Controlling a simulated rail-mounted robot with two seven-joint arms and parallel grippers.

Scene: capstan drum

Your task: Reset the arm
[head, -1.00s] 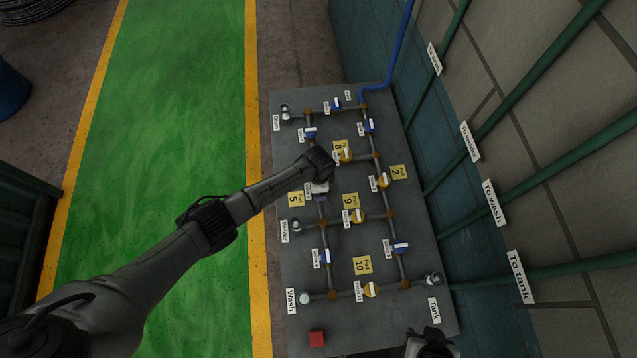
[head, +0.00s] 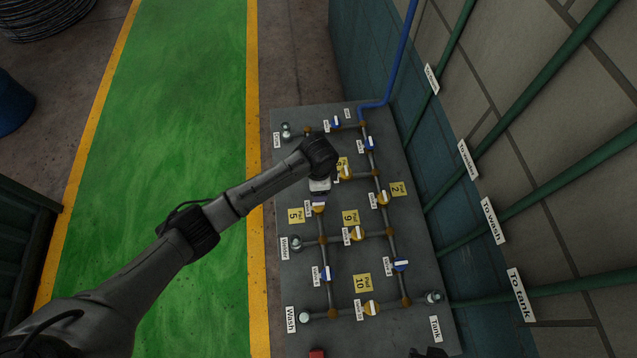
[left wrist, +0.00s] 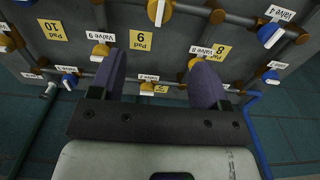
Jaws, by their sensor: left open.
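My left gripper (head: 320,187) is over the upper left part of the grey valve panel (head: 283,185) in the head view, at the end of my arm. In the left wrist view, its two purple-grey fingers (left wrist: 160,78) are spread apart with nothing between them. A yellow valve with a white handle (head: 319,208) sits just below the gripper in the head view. My right gripper does not show.
Yellow and blue valves sit on pipes across the panel, among them a blue one (head: 401,265). A blue pipe (head: 404,55) rises at the back. Green wall pipes (head: 545,275) run along the right. The green floor strip (head: 180,90) is clear.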

